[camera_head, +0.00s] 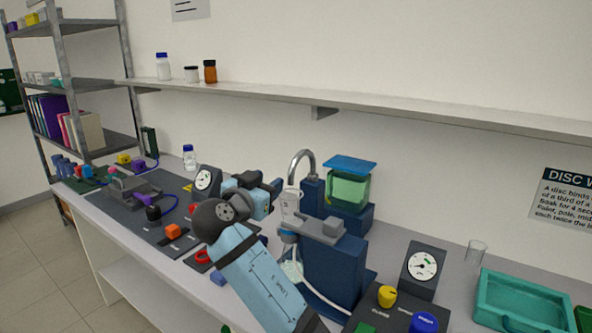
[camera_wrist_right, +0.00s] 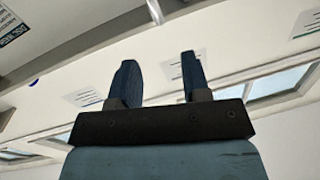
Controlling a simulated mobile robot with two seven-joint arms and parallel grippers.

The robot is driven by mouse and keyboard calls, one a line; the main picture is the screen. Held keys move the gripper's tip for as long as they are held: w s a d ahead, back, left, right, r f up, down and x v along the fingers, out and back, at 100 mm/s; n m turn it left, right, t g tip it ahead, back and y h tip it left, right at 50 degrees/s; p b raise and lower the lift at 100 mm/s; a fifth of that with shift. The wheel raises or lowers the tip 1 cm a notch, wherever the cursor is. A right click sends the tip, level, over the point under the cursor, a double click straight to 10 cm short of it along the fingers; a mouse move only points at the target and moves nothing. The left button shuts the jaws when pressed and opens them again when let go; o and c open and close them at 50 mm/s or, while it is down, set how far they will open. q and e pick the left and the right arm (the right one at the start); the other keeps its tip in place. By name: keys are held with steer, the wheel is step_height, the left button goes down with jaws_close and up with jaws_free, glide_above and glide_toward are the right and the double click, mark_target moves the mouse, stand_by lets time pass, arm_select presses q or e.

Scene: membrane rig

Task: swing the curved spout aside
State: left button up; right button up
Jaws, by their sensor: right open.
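The curved spout (camera_head: 301,154) is a grey metal arch in the middle of the head view. It rises from a dark blue column (camera_head: 312,192) and bends over to the left, its end running down by a pale grey block (camera_head: 291,204). My right gripper (camera_head: 263,184) is just left of the spout in the head view, apart from it as far as I can tell. The right wrist view shows its two fingers (camera_wrist_right: 160,82) wide apart with nothing between them. My left gripper is out of view.
A green tank with a blue lid (camera_head: 348,184) stands right of the spout. A grey clamp-like part (camera_head: 318,228) sits in front on a blue stand. A dial gauge (camera_head: 423,264) and teal tray (camera_head: 524,300) lie further right. A shelf (camera_head: 400,104) runs above.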

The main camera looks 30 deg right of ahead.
mark_target(293, 162)
steer(key=p+x, duration=0.1)
steer(key=x, duration=0.3)
steer(key=p+x, duration=0.1)
steer(key=x, duration=0.3)
steer(key=p+x, duration=0.1)
steer(key=x, duration=0.4)
steer(key=shift+s+d+r, duration=0.1)
steer(key=shift+s+r, duration=0.05)
steer(key=shift+r, duration=0.2)
steer(key=shift+w+d+m, duration=0.2)
steer(key=shift+d+m, duration=0.1)
steer(key=shift+d, duration=0.1)
jaws_close()
